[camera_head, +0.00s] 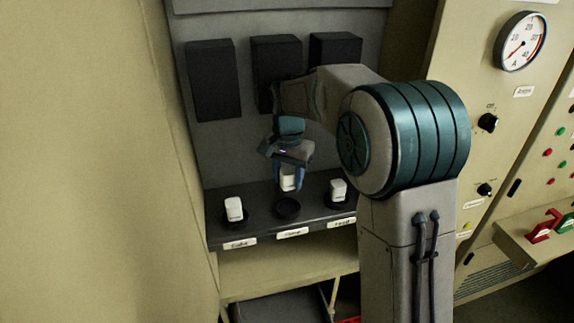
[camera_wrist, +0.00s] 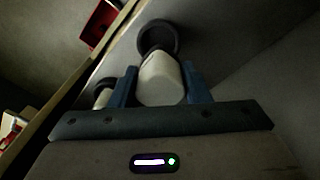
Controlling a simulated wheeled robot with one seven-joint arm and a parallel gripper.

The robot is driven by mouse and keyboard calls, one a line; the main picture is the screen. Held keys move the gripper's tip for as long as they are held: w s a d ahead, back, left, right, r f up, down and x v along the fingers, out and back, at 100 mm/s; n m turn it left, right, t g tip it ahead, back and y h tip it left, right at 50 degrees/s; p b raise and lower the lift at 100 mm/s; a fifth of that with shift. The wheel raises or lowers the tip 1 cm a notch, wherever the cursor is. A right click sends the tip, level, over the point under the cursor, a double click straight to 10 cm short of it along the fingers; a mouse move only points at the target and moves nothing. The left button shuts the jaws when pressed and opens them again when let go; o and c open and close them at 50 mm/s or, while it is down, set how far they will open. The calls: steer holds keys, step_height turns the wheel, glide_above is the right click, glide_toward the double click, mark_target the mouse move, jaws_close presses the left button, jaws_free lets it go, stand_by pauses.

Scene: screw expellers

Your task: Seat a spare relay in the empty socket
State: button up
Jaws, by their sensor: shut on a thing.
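My gripper (camera_head: 289,183) is shut on a white relay (camera_head: 288,181), holding it upright above the middle socket. The round black empty socket (camera_head: 288,208) sits on the dark shelf behind the middle label. In the wrist view the held relay (camera_wrist: 160,78) is between the blue fingers, and the dark socket (camera_wrist: 157,36) shows beyond its end, apart from it as far as I can see. Two more white relays stand in sockets: the left relay (camera_head: 234,209) and the right relay (camera_head: 338,190).
The dark shelf (camera_head: 256,216) has three labels on its front edge. Black boxes (camera_head: 211,80) hang on the back panel above. A panel with a gauge (camera_head: 520,42) and knobs stands at right. A dark tray (camera_head: 278,306) lies below the shelf.

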mark_target(288, 172)
steer(key=shift+s+f+b, duration=0.25)
steer(key=shift+f+b, duration=0.25)
steer(key=shift+f, duration=0.05)
steer(key=shift+f+b, duration=1.65)
steer(key=shift+f, duration=0.6)
steer(key=shift+a+f+b, duration=0.1)
steer(key=shift+f+b, duration=0.25)
steer(key=shift+f, duration=0.25)
steer(key=o, duration=0.7)
steer(key=shift+r+p, duration=4.25)
steer(key=shift+r, duration=1.3)
steer(key=shift+s, duration=0.1)
